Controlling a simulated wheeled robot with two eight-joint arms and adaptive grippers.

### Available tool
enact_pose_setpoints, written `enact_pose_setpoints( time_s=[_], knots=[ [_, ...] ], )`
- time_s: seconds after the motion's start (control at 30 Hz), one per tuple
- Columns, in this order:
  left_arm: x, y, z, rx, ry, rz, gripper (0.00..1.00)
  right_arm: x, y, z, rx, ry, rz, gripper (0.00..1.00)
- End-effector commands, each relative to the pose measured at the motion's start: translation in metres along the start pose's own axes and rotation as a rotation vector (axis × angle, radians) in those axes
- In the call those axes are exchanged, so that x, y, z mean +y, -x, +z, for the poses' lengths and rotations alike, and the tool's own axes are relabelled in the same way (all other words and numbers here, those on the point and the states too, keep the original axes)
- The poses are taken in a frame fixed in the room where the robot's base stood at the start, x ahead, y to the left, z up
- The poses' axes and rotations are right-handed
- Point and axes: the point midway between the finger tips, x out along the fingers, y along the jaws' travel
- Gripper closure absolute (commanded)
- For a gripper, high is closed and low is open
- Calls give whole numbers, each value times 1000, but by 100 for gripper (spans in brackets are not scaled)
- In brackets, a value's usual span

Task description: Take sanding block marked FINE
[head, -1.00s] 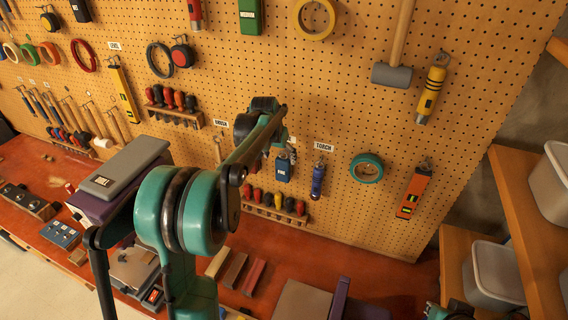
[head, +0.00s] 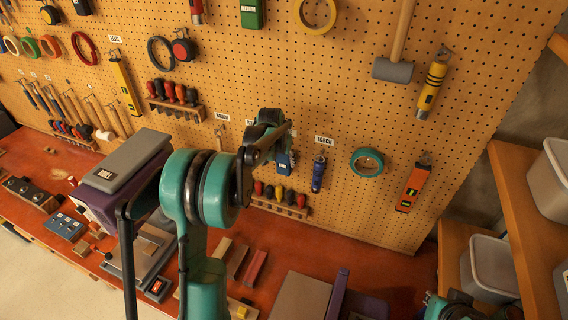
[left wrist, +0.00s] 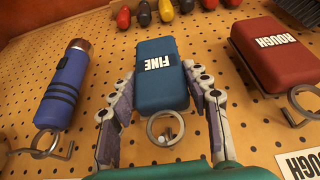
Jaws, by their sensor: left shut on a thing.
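The blue sanding block marked FINE (left wrist: 161,80) is at the pegboard, between the two fingers of my left gripper (left wrist: 163,115). The fingers are shut on its sides, near the end by a metal ring and hook (left wrist: 165,128). I cannot tell whether the block still hangs on the hook. In the head view the block (head: 284,163) shows partly behind my left wrist, and the fingers are mostly hidden there. A red block marked ROUGH (left wrist: 285,55) hangs to the right in the left wrist view. My right gripper is not in view.
The blue torch (head: 318,174) hangs close beside the block. Under it is a rack of screwdrivers (head: 280,205). A teal tape roll (head: 367,162) and an orange level (head: 412,188) hang to the right. The red bench (head: 310,255) holds blocks and tools.

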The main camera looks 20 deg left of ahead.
Motion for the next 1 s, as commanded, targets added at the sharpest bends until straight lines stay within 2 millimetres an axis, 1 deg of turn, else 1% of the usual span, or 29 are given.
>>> enact_pose_setpoints(
  time_s=[0.27,0.37,0.47,0.67,0.77,0.9,1.0],
  knots=[
    [0,1,0,0,0,0,84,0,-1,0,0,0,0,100],
    [0,6,-2,0,0,0,84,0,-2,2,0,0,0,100],
    [0,15,-5,0,0,0,84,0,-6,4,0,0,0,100],
    [0,28,31,0,0,-1,84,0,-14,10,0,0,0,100],
    [0,37,55,0,1,-1,84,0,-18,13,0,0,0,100],
    [0,52,94,0,1,-1,84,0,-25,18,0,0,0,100],
    [0,63,117,0,2,-1,84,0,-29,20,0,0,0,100]
  ],
)
